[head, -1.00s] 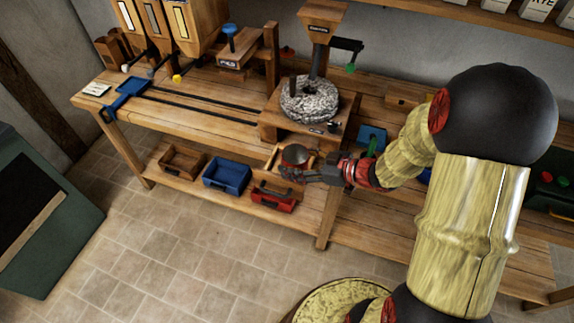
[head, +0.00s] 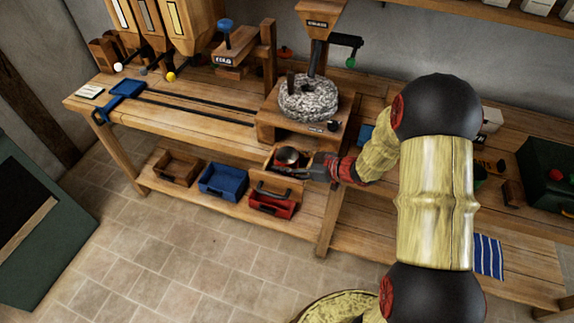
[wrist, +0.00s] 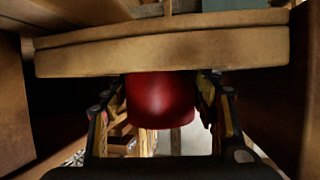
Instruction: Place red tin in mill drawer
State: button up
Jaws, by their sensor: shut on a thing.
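The red tin (wrist: 160,98) is between my two gripper fingers in the wrist view. In the head view the tin (head: 287,157) shows its dark round top inside the open mill drawer (head: 268,181), a wooden drawer pulled out below the millstone. My gripper (head: 299,166) reaches in from the right, shut on the tin, with its fingers at the drawer's level. In the wrist view a wooden drawer wall (wrist: 160,55) crosses above the tin. I cannot tell whether the tin touches the drawer floor.
On the lower shelf stand a wooden bin (head: 178,168), a blue bin (head: 223,180) and a red bin (head: 272,206), the last just below the drawer. The millstone (head: 309,98) sits above and behind. A green case (head: 548,175) is at the right. The floor in front is clear.

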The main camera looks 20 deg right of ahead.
jog(key=shift+r, duration=0.1)
jog(key=o, duration=0.9)
jog(key=shift+o, duration=0.2)
